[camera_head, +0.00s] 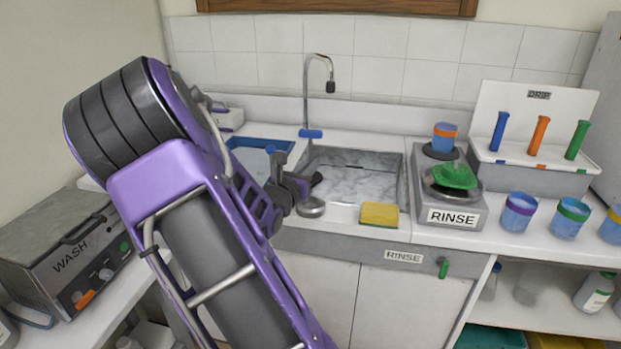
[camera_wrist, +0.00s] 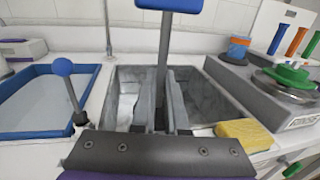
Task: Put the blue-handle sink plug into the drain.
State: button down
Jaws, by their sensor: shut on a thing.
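The sink plug shows a blue crossbar handle (camera_wrist: 169,5) on a grey stem in the wrist view. The stem rises between the two fingers of my gripper (camera_wrist: 160,100), which is shut on it. In the head view my gripper (camera_head: 303,187) is at the left side of the sink (camera_head: 355,175). A round metal disc (camera_head: 311,207) shows just below the fingers near the sink's front left corner; it looks like the plug's lower end. The plug seems upright. I cannot make out the drain in either view.
A blue-rimmed tray (camera_wrist: 40,133) and a blue-knobbed stick (camera_wrist: 63,67) stand left of the sink. A tap (camera_head: 308,90) rises behind it. A yellow sponge (camera_head: 380,215) lies on the front rim. The rinse device (camera_head: 448,205) and cups stand to the right.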

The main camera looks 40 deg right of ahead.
notch_tip(320, 180, up, 3)
jog(key=shift+f, duration=0.1)
jog(key=a+f+n+t+y, duration=0.2)
jog(key=a+f, duration=0.3)
jog(key=a, duration=0.5)
jog(key=s+a+f+n+t+y+p, duration=0.1)
jog(key=a+f+n+t+y, duration=0.1)
jog(key=a+f, duration=0.4)
jog(key=s+a+f+n+t+y, duration=0.1)
jog(key=a+f, duration=0.4)
jog(key=a, duration=0.9)
jog(key=shift+a+f+n+t+y+p, duration=0.15)
jog(key=shift+f+n+t+y+p, duration=0.2)
jog(key=shift+n+t+y, duration=0.5)
